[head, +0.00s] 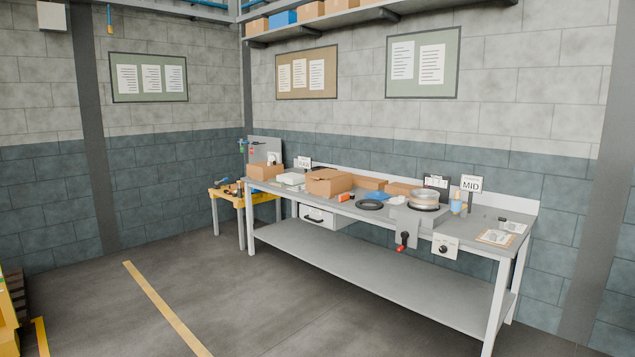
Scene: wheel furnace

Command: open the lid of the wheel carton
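Several brown cartons are on the grey workbench (290,238) against the back wall. The largest carton (328,186) stands left of the bench's middle, with its top flaps looking closed or nearly closed. I cannot tell for sure that it is the wheel carton. A smaller carton (265,172) is at the bench's far left end, and flatter brown boxes (370,183) lie behind and to the right of the largest one. Neither of my grippers is in view.
A black ring (369,204), a round metal device (424,198), a bottle (456,203) and a clipboard (495,237) are on the bench. A red-tipped lever (404,240) hangs at its front. A yellow table (238,197) stands left. The floor in front (230,290) is clear.

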